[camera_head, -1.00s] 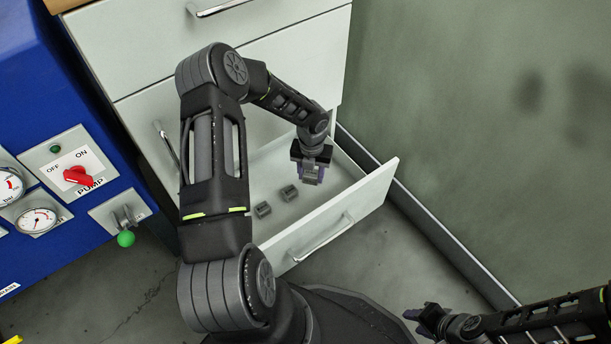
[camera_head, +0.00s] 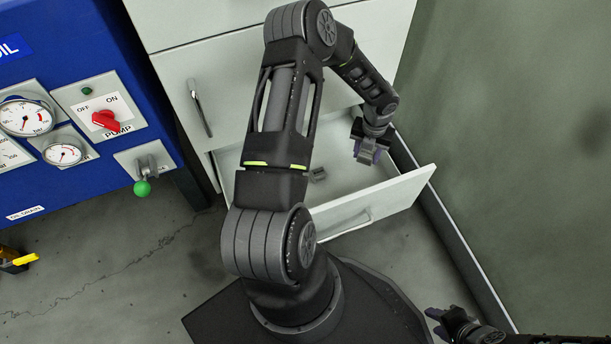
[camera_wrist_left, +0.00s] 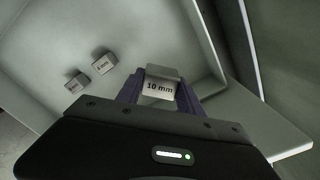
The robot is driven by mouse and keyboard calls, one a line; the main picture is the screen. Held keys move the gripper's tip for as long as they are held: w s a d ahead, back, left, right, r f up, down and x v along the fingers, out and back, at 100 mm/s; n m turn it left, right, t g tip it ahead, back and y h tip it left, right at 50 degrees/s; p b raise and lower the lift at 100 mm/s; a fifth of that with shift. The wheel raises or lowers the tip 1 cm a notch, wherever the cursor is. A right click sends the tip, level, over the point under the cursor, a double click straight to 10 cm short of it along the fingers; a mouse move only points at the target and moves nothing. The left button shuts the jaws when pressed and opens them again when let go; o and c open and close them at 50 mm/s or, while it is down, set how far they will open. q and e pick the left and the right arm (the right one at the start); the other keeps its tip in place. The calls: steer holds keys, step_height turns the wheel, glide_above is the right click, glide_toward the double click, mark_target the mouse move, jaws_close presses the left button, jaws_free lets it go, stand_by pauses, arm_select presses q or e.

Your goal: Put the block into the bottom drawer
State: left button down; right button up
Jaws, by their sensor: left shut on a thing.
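A grey block labelled "10 mm" (camera_wrist_left: 160,88) is between the purple fingers of my left gripper (camera_wrist_left: 160,92). In the head view my left gripper (camera_head: 369,150) is shut on this block and holds it over the open bottom drawer (camera_head: 400,200). The drawer floor shows below it in the left wrist view. Two small grey blocks lie in the drawer; one is labelled "8 mm" (camera_wrist_left: 104,64), and the other (camera_wrist_left: 77,84) has a label too small to read. My right gripper (camera_head: 436,321) is low at the right, away from the drawer, partly cut off by the frame.
The white cabinet's upper drawers (camera_head: 240,75) are closed. A blue machine with gauges and a red pump knob (camera_head: 105,120) stands at the left. A green wall (camera_head: 520,150) is close on the right. Grey floor (camera_head: 110,260) lies open in front.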

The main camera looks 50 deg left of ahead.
arm_select(q)
steer(key=s+a+f+n, duration=0.1)
steer(key=s+n, duration=0.4)
steer(key=n, duration=0.5)
steer(key=s+a+f+n+p, duration=0.1)
steer(key=s+n, duration=0.4)
steer(key=n, duration=0.6)
steer(key=s+a+f+n+p, duration=0.1)
steer(key=s+a+f+n, duration=0.2)
steer(key=n, duration=0.7)
steer(key=s+f, duration=0.1)
steer(key=s, duration=0.1)
steer(key=shift+s+f, duration=0.15)
steer(key=shift+s, duration=0.15)
steer(key=w+b, duration=0.1)
steer(key=w, duration=0.5)
steer(key=w+f+b, duration=0.1)
steer(key=w+b, duration=0.1)
steer(key=w, duration=0.4)
steer(key=w+b, duration=0.2)
steer(key=w, duration=0.4)
steer(key=shift+a+f, duration=0.3)
steer(key=shift+a, duration=0.1)
steer(key=shift+f, duration=0.3)
